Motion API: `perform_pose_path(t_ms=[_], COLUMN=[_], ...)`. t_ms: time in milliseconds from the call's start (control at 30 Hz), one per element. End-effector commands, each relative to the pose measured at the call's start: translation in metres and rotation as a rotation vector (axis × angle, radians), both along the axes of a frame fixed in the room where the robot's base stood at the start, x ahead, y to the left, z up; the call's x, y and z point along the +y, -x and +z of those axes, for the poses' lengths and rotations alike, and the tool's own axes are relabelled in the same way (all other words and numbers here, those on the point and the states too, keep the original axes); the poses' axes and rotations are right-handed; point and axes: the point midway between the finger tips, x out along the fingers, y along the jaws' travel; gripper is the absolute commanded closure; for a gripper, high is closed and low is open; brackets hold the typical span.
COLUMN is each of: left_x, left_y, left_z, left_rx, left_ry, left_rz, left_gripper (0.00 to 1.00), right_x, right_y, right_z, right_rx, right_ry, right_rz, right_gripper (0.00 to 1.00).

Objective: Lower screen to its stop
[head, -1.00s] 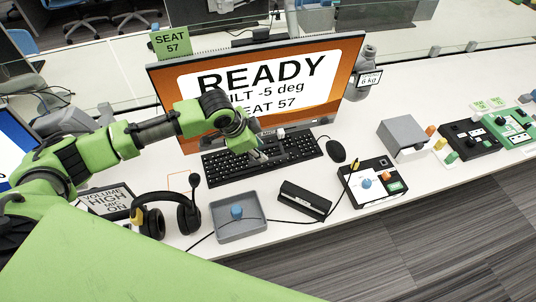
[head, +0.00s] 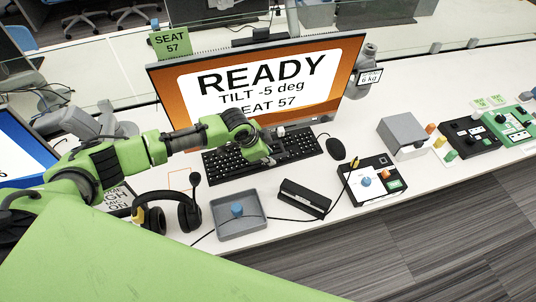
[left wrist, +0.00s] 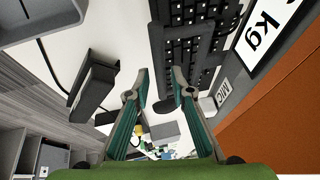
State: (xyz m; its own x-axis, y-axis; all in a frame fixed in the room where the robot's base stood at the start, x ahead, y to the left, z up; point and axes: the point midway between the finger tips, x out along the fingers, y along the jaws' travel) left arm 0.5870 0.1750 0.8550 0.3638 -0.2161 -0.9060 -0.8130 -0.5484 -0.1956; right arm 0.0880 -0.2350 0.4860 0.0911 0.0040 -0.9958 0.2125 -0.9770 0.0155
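The screen (head: 320,98) is a wide monitor with an orange display reading "READY", "TILT -5 deg" and "SEAT 57". It stands at the back of the desk, and its orange face also shows at the right of the left wrist view (left wrist: 275,120). My left gripper (head: 271,158) is in front of the screen's lower edge, over the black keyboard (head: 222,163). In the left wrist view its two fingers (left wrist: 160,75) are apart, with nothing between them. I cannot see it touching the screen. My right gripper is not in view.
A headset (head: 183,214), a grey tray (head: 240,228) with a blue knob, a black bar-shaped device (head: 304,199), a control box (head: 371,190) and a mouse (head: 335,149) lie in front. A grey box (head: 402,139) stands right.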

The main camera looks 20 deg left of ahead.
Motion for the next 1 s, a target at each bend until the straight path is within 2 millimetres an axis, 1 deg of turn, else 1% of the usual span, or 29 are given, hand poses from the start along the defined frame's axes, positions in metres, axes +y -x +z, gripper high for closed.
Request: perform_pose_path(t_ms=[33, 67, 267, 367, 500, 567, 833, 867, 900, 1000], left_x=[0.0, 0.0, 0.0, 0.0, 0.0, 0.0, 0.001, 0.001, 0.001, 0.0], left_y=[0.0, 0.0, 0.0, 0.001, 0.001, 0.002, 0.003, 0.003, 0.003, 0.002], left_z=[0.0, 0.0, -0.002, -0.012, -0.033, -0.039, -0.04, -0.04, -0.04, -0.039], left_rx=[0.0, 0.0, 0.002, 0.002, 0.004, 0.006, 0.008, 0.009, 0.009, 0.006], left_ry=[0.0, 0.0, 0.0, 0.0, 0.001, 0.0, -0.002, -0.003, -0.003, -0.002], left_rz=[0.0, 0.0, 0.001, 0.0, 0.002, 0.002, 0.0, 0.0, 0.0, 0.0], left_gripper=[0.96, 1.0, 1.0, 1.0, 1.0, 1.0, 1.0, 0.84, 0.74, 0.72], right_x=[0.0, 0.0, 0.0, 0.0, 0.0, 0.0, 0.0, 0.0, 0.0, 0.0], right_y=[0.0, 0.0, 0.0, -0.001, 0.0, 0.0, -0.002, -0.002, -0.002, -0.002], right_z=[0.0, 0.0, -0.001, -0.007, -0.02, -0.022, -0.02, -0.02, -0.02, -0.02], right_rx=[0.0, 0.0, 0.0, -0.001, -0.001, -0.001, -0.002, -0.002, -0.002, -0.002], right_ry=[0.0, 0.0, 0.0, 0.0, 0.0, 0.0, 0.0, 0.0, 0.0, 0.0], right_rz=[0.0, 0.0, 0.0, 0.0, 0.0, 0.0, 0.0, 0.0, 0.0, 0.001], right_gripper=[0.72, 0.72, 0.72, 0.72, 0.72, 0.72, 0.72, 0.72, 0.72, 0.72])
